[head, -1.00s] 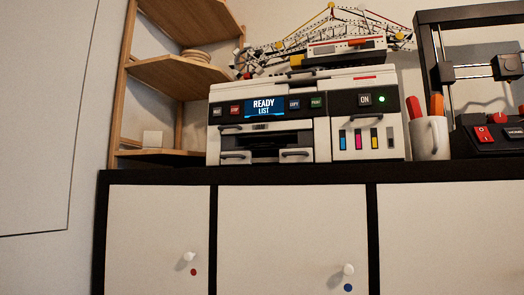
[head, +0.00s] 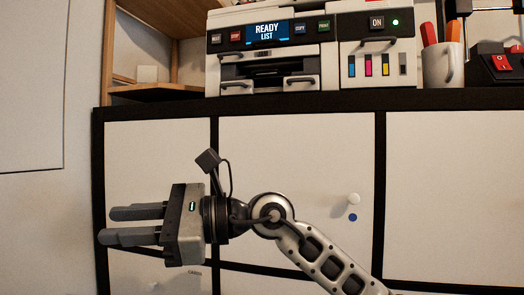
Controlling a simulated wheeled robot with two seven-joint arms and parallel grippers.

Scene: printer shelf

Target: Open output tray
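The white and black printer (head: 270,60) stands on top of the cabinet, its upper part cut off by the frame. Its screen reads READY LIST. A dark recess (head: 268,67) in its lower front appears to hold the output tray; I cannot tell the tray's exact edges. Small handled panels (head: 240,86) flank the recess at the bottom. My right gripper (head: 107,225) is in front of the cabinet doors, well below and left of the printer. Its fingers point left, stand apart with a gap, and hold nothing. My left gripper is not in view.
The cabinet top's dark edge (head: 300,101) runs below the printer. A wooden shelf (head: 155,93) stands left of it. A mug with orange-handled items (head: 442,66) and a machine with a red switch (head: 495,65) stand right. A white knob (head: 353,199) protrudes from a cabinet door.

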